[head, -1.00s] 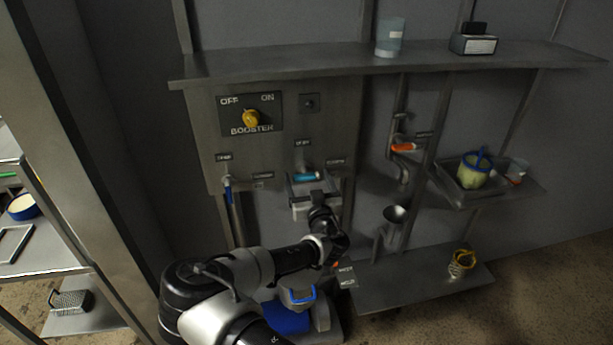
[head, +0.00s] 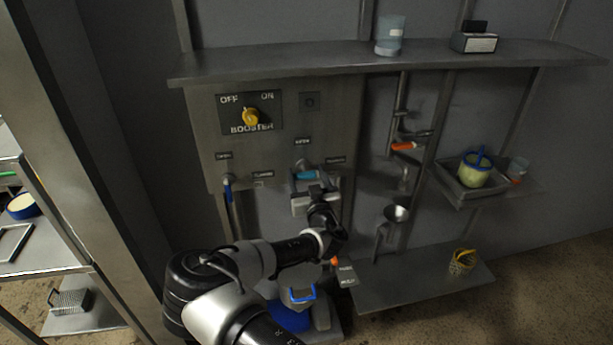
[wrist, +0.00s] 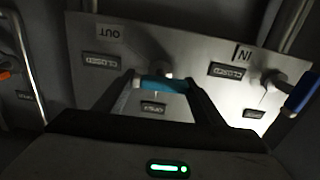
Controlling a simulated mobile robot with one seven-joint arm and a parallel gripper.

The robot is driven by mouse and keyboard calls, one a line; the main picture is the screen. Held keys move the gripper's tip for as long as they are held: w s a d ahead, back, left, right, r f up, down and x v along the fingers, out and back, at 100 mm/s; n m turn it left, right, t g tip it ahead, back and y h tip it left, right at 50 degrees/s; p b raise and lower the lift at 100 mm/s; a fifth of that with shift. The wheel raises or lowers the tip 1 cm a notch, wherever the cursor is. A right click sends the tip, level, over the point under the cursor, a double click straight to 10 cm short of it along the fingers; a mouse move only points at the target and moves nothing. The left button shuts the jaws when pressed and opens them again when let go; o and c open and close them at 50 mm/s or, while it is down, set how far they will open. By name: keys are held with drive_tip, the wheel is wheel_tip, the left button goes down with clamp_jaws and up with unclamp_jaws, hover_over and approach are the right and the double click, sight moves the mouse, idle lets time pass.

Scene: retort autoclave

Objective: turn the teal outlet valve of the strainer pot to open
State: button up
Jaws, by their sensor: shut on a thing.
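The teal valve handle (head: 306,175) is on the grey wall panel, below the booster switch. In the wrist view the teal handle (wrist: 160,83) lies between the fingertips of my gripper (wrist: 165,88), which is shut on it. The stem shows just behind it. The OUT label (wrist: 113,32), a CLOSED plate (wrist: 101,61) and an OPEN plate (wrist: 152,108) are around it, upside down in this view. The handle lies near the OPEN plate; its exact angle is hard to tell. In the head view my gripper (head: 307,188) reaches up to the handle from below. I cannot identify the strainer pot's body.
A blue inlet handle (wrist: 300,92) is beside it on the same panel, also in the head view (head: 228,190). The yellow booster knob (head: 251,117) is above. An orange-handled tap (head: 404,147) and a metal funnel cup (head: 395,214) are to the right. A shelf (head: 400,60) runs overhead.

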drive_tip(key=shift+f+b, duration=0.1)
drive_tip(key=shift+b, duration=0.2)
drive_tip(key=n+b, duration=0.2)
drive_tip(key=b, duration=0.1)
drive_tip(key=shift+n, duration=0.4)
drive_tip(key=n+b, duration=0.4)
drive_tip(key=n, duration=0.1)
drive_tip(key=shift+a+f+n, duration=0.15)
drive_tip(key=shift+n, duration=0.15)
drive_tip(key=n+b, duration=0.3)
drive_tip(key=n, duration=0.2)
drive_tip(key=shift+b, duration=0.4)
drive_tip(key=shift+n+b, duration=0.95)
drive_tip(key=shift+n, duration=1.05)
drive_tip(key=o, duration=1.1)
drive_tip(key=shift+c, duration=0.2)
drive_tip(key=shift+s, duration=0.1)
drive_tip(key=p+v, duration=0.1)
drive_tip(key=v, duration=1.6)
drive_tip(key=shift+s, duration=0.2)
